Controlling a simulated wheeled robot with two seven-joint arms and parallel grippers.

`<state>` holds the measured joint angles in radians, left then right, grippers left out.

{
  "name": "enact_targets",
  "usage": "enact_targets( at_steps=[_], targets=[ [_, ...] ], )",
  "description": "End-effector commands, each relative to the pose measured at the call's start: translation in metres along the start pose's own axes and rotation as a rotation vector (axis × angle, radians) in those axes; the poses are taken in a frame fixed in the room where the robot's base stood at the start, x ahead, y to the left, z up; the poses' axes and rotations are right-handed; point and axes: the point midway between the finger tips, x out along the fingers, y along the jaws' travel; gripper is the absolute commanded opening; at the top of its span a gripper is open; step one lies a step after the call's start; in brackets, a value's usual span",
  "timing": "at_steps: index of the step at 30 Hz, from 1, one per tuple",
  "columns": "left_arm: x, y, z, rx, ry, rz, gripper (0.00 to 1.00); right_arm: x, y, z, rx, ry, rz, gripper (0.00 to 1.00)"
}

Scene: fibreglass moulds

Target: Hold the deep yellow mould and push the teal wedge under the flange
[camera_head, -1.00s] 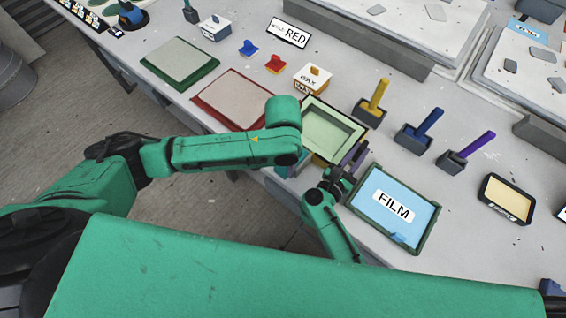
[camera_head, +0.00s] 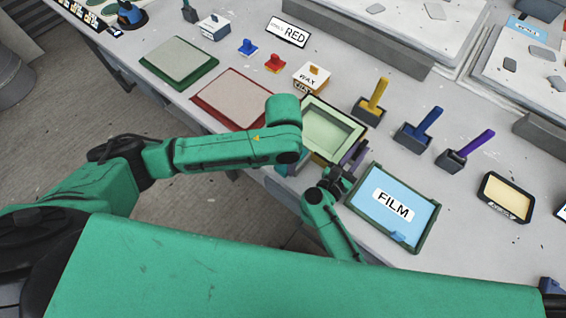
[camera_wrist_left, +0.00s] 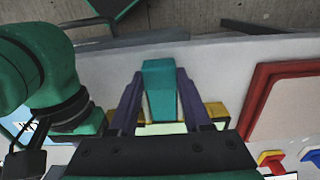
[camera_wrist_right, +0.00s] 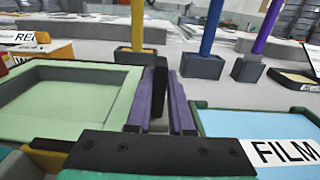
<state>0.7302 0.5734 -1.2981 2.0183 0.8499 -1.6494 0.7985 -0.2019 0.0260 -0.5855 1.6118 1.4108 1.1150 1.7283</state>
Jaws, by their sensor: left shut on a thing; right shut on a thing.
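The deep yellow mould (camera_head: 334,129) lies near the table's front edge, with a pale green inside and rim and a yellow outer edge. It also fills the left of the right wrist view (camera_wrist_right: 70,95). The teal wedge (camera_wrist_left: 161,92) stands out between the purple fingers of my left gripper (camera_wrist_left: 158,80), which is shut on it at the mould's front edge. I cannot tell whether its tip is under the flange.
A FILM tray (camera_head: 428,231) lies close to the right of my right gripper. A red-edged panel (camera_head: 203,108) lies left of the mould. A WAX box (camera_head: 309,81) and blocks with yellow (camera_head: 379,93), blue and purple handles stand behind. Bare table shows between them.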

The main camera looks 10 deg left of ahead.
Motion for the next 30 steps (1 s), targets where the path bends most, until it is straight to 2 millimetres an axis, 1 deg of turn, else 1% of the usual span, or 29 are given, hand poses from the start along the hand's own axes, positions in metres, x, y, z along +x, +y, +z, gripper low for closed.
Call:
enact_targets(
  at_steps=[30],
  targets=[
    [0.0,0.0,-0.012,-0.001,0.004,0.001,0.0,-0.001,0.001,0.0,0.0,0.001,0.002,0.0]
  ],
)
